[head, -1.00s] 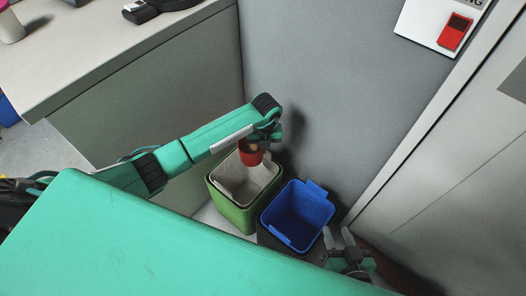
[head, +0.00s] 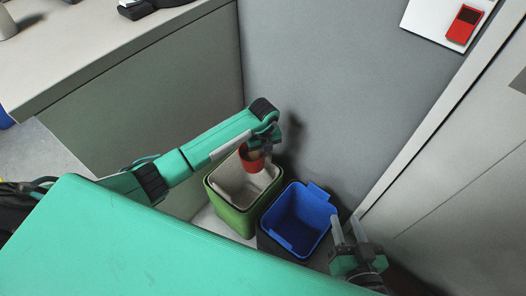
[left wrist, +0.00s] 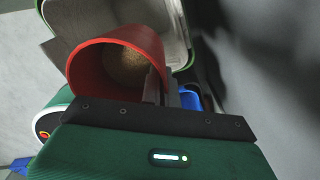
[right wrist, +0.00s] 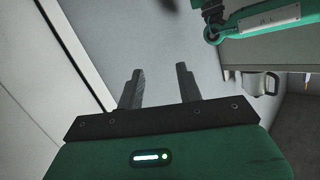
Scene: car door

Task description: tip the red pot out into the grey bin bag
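The red pot (head: 250,162) hangs in my left gripper (head: 266,146), over the green bin with the grey bag (head: 228,180). In the left wrist view the red pot (left wrist: 85,62) shows its open mouth, with brown grainy stuff inside. My left gripper's fingers (left wrist: 166,90) are shut on the pot's wall. The grey bag (left wrist: 160,18) lines the bin beyond it. The pot looks somewhat tilted; I see nothing falling from it. My right gripper (head: 348,228) is apart from the bins, at lower right. In the right wrist view its fingers (right wrist: 160,72) are spread and empty.
A blue bin (head: 300,215) stands just right of the green bin (head: 234,215). A grey wall (head: 340,90) rises behind both. A counter (head: 90,50) stands at the left, and a pale door panel (head: 460,190) at the right.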

